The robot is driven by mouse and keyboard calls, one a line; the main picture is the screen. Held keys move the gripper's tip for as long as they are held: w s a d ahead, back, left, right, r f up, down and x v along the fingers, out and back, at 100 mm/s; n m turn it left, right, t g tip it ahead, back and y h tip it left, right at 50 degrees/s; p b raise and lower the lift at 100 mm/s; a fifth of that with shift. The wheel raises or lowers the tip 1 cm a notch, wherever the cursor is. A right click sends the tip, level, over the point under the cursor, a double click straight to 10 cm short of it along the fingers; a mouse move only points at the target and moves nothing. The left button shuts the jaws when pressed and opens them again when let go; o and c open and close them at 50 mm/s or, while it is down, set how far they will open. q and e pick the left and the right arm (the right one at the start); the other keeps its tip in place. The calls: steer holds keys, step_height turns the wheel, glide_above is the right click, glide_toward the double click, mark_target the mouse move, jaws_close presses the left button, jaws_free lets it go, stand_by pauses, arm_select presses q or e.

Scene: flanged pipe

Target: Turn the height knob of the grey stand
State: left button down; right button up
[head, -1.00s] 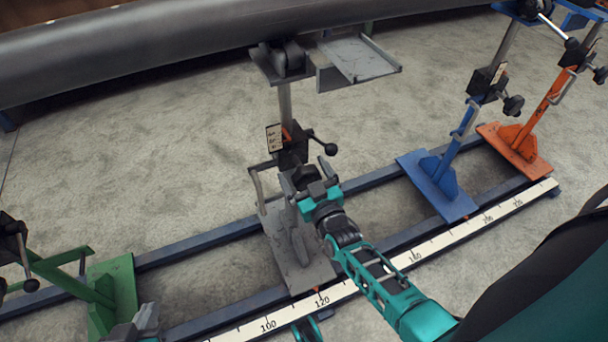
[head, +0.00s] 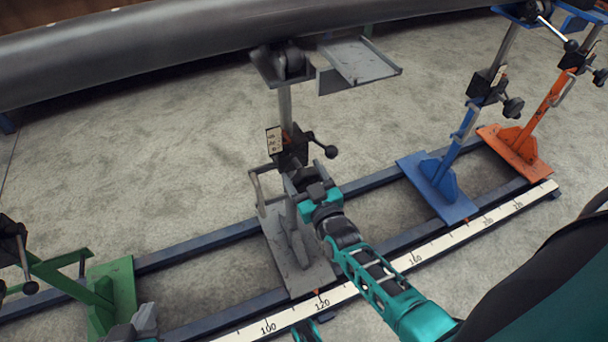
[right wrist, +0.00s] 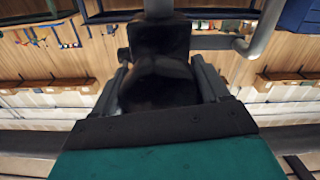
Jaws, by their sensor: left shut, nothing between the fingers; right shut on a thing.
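The grey stand (head: 286,250) stands upright on the rail in the middle of the head view, its cradle under the pipe. Its black height knob (right wrist: 158,85) fills the middle of the right wrist view, on the lower part of the stand's black clamp block (head: 291,150). My right gripper (head: 308,188) is shut on the knob, a finger on each side; it hides most of the knob in the head view. My left gripper (head: 140,325) is shut and empty at the lower left edge, in front of the green stand, far from the knob.
A black ball-ended lever (head: 325,148) sticks out right of the clamp block, just above my right gripper. A bent grey handle (head: 257,190) is on its left. Blue (head: 440,185) and orange (head: 515,148) stands are right, a green stand (head: 112,290) left. A scale (head: 345,293) runs in front.

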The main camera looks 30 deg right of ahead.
steer(key=m, duration=0.4)
steer(key=shift+m, duration=0.3)
steer(key=m, duration=1)
steer(key=shift+f, duration=0.1)
steer(key=m+b, duration=0.1)
steer(key=m, duration=0.4)
steer(key=shift+a+b, duration=0.1)
steer(key=shift+b, duration=0.3)
steer(key=shift+m+b, duration=0.3)
steer(key=shift+m, duration=0.6)
steer(key=o, duration=1)
steer(key=shift+m, duration=0.3)
